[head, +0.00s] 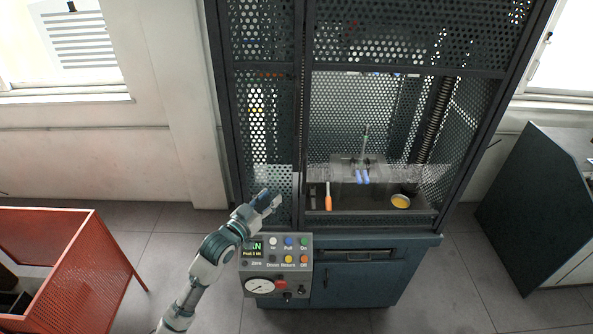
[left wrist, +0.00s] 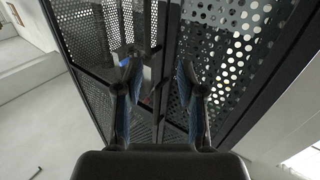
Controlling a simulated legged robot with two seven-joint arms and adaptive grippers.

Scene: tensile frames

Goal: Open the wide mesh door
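The wide mesh door (head: 415,45) is a dark perforated panel in a dark frame on the front of the tensile frame's cage, right of a narrower mesh panel (head: 262,110). It appears shut, but I cannot tell for sure. My left gripper (head: 268,200) is in front of the narrow panel, just left of that bar. In the left wrist view my left gripper (left wrist: 158,85) has its fingers spread, with mesh and dark frame posts beyond and nothing held. My right gripper is not in view.
A control panel (head: 277,268) with buttons and a gauge sits below my left gripper. Inside the cage are an orange-handled tool (head: 328,197) and a yellow-filled bowl (head: 401,201). A red mesh bin (head: 50,265) stands left, a dark cabinet (head: 535,200) right.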

